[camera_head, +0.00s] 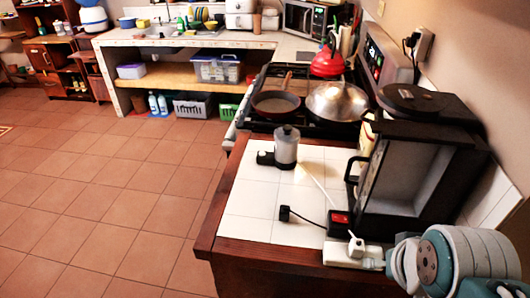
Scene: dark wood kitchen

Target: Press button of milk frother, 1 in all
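What looks like the milk frother (286,148) is a small grey jug with a black lid. It stands upright on the white-tiled counter (250,195), near its back left. A black part (265,158) sticks out from its left side at the base. I cannot make out its button at this size. Parts of my arm, grey and teal, show at the lower right, well apart from the frother. My gripper's fingers do not show.
A black open-fronted appliance (376,190) stands right of the frother. A red-switched black block (340,222), a white power strip (345,258) and a black plug (285,213) lie in front. The stove behind holds a pan (276,104), a metal wok (338,101) and a red kettle (328,63).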

